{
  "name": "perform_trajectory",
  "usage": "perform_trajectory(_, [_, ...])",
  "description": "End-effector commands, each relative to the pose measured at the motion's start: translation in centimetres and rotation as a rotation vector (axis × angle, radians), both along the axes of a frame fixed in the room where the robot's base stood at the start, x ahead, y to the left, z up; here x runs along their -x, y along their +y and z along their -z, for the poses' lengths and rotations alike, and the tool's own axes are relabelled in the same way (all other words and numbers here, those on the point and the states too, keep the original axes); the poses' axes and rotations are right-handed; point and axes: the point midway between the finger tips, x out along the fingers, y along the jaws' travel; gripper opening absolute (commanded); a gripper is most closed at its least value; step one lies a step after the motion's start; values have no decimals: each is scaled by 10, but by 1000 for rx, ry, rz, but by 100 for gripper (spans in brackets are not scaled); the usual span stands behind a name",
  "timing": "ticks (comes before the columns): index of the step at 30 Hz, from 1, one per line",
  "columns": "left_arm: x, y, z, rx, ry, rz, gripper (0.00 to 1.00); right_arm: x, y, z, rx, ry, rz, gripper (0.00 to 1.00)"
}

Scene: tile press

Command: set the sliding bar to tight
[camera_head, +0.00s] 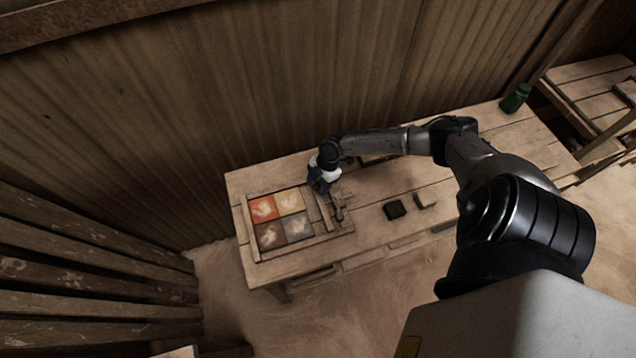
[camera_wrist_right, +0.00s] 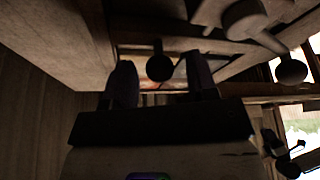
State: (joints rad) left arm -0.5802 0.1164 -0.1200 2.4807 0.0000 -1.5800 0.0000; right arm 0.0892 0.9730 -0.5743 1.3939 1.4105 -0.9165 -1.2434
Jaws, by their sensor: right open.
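The wooden tile press (camera_head: 252,243) lies on the left part of the table and frames orange, yellow, brown and grey tiles (camera_head: 282,218). An upright wooden bar, apparently the sliding bar (camera_head: 324,214), lies along the right side of the tiles. A wooden handle-like part (camera_head: 339,207) sits just right of it. My right gripper (camera_head: 319,187) is over the far end of the bar, pointing down. In the right wrist view its two dark fingers (camera_wrist_right: 159,64) are apart, with a dark round knob (camera_wrist_right: 160,68) showing between them. I cannot tell whether they touch it. My left gripper is out of view.
A small black block (camera_head: 395,209) and a pale block (camera_head: 426,200) lie right of the press. A green bottle (camera_head: 515,98) stands at the table's far right. A corrugated wall (camera_head: 200,110) rises close behind the table (camera_head: 380,236).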

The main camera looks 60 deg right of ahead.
Motion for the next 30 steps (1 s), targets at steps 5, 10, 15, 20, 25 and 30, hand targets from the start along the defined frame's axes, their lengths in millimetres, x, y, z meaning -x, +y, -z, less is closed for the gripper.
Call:
perform_trajectory(5, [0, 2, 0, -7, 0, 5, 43, 0, 0, 1, 0, 0, 0, 53])
perform_trajectory(10, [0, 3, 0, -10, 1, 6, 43, 0, 0, 0, 0, 0, 0, 44])
perform_trajectory(15, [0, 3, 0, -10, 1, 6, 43, 0, 0, 0, 0, 0, 0, 28])
perform_trajectory(20, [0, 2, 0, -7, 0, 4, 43, 0, 0, 0, -1, 0, 0, 12])
perform_trajectory(25, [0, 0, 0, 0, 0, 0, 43, 0, 1, 0, -1, 0, 0, 0])
perform_trajectory(30, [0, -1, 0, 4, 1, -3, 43, 0, 1, 0, -1, 0, 1, 0])
